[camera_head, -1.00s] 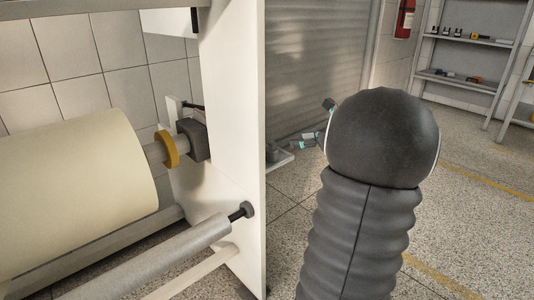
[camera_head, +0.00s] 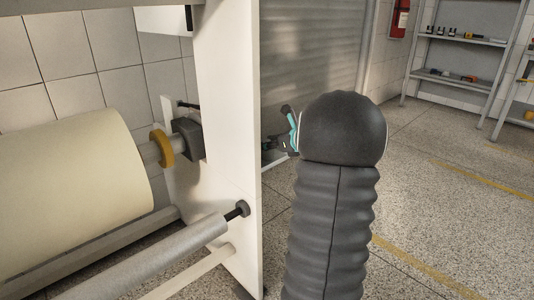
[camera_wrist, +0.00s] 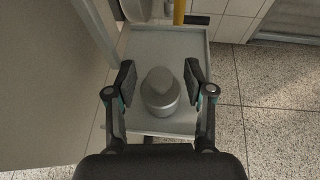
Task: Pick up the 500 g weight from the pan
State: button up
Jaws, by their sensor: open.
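The weight (camera_wrist: 160,96) is a grey metal cylinder with a knob on top, standing upright in the wrist view. It sits on the grey pan (camera_wrist: 150,46), a flat rectangular tray with a low rim. My gripper (camera_wrist: 160,76) is open, with one dark finger on each side of the weight as seen from above. Gaps show between both fingers and the weight. How far the fingertips are above the pan is hard to tell. In the head view my arm hides most of the gripper (camera_head: 290,128), and the weight cannot be made out there.
A white upright panel (camera_head: 232,130) of a machine stands left of my arm, with a large cream paper roll (camera_head: 75,185) beside it. A roller shutter (camera_head: 312,60) is behind. Shelves (camera_head: 460,75) stand at the back right. The speckled floor on the right is clear.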

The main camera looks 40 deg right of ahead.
jog(key=shift+w, duration=0.15)
jog(key=shift+c, duration=0.3)
grip_shut()
